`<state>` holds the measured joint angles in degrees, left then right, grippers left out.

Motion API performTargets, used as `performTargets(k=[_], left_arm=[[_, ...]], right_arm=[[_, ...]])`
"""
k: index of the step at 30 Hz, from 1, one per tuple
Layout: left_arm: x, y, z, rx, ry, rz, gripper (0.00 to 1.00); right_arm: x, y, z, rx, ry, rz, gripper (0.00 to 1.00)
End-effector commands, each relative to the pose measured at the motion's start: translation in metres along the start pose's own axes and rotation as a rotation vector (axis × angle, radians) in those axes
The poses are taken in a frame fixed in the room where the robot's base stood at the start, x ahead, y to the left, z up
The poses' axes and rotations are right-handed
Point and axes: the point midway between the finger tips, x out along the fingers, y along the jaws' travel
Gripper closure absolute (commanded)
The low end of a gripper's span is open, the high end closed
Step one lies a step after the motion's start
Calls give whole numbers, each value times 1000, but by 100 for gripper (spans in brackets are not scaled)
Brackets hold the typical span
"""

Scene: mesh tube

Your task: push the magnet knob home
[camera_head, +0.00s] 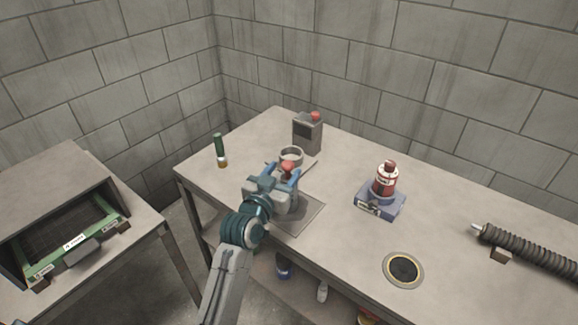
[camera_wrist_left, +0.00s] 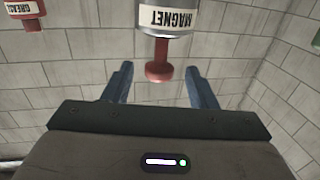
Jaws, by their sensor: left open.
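The magnet is a grey cylinder with a white MAGNET label (camera_wrist_left: 165,19), shown upside down in the left wrist view. Its red magnet knob (camera_wrist_left: 158,72) sticks out toward my left gripper (camera_wrist_left: 157,82). The two blue fingers are open, one on either side of the knob, with visible gaps. In the head view the knob (camera_head: 288,167) shows between the fingertips of my left gripper (camera_head: 283,172), in front of the round grey magnet body (camera_head: 291,155). The gripper partly hides the magnet's lower part. My right gripper is in neither view.
A dark green bottle (camera_head: 219,150) is to the left. A red grease bottle (camera_head: 385,183) on a blue block, a round port (camera_head: 403,269) and a ribbed hose (camera_head: 530,252) are to the right.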

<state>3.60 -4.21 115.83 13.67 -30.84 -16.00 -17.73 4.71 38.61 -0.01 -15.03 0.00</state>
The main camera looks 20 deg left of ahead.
Motion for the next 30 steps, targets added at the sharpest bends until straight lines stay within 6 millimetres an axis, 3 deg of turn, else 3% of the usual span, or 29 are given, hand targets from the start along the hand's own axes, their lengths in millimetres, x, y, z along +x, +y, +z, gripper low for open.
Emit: performTargets(k=[3, 9, 26, 30], left_arm=[[-25, 0, 3, 1, -1, -1, 48], [-51, 0, 2, 1, -1, 0, 48], [-57, 0, 1, 0, -1, 0, 48], [-69, 0, 19, 6, -71, 6, 48]], right_arm=[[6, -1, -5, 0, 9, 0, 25], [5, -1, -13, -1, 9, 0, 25], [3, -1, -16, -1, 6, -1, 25], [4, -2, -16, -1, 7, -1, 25]])
